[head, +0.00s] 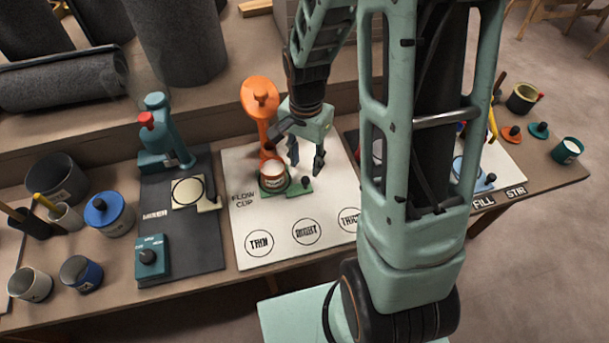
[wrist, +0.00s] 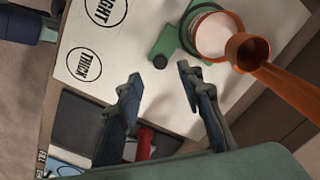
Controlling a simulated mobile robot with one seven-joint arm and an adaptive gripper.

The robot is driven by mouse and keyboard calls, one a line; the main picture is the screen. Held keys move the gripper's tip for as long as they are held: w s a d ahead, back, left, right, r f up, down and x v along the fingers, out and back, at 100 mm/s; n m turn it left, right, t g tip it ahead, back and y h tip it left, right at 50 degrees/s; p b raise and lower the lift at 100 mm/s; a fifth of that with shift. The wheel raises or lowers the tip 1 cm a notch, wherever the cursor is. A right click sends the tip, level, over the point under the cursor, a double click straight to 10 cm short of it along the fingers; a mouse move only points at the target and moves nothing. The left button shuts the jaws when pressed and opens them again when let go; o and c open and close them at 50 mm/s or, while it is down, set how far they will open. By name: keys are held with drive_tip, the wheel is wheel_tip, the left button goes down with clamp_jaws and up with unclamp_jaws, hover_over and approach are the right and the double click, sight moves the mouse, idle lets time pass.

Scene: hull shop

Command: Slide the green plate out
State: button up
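The green plate lies on the white board's flow-cup area. Its tab (head: 299,189) carries a small dark knob (head: 305,181) and points right from under an orange-red cup (head: 272,175) with pale contents. In the wrist view, the green tab (wrist: 166,42) and dark knob (wrist: 159,61) lie just beyond my fingertips. The cup (wrist: 213,38) hides part of the plate. My gripper (head: 305,160) is above the tab, fingers spread and empty; it also shows open in the wrist view (wrist: 159,74). I cannot tell its exact height above the knob.
An orange stand (head: 262,105) rises behind the cup, close to my gripper; its arm (wrist: 285,85) shows in the wrist view. The white board (head: 265,225) is clear in front, with printed circles. A teal device (head: 160,135) stands left on a dark mat (head: 185,240).

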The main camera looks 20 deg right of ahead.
sight(305, 179)
wheel_tip(305, 179, down, 6)
drive_tip(key=shift+f+b, duration=0.2)
drive_tip(key=shift+b, duration=0.35)
clamp_jaws()
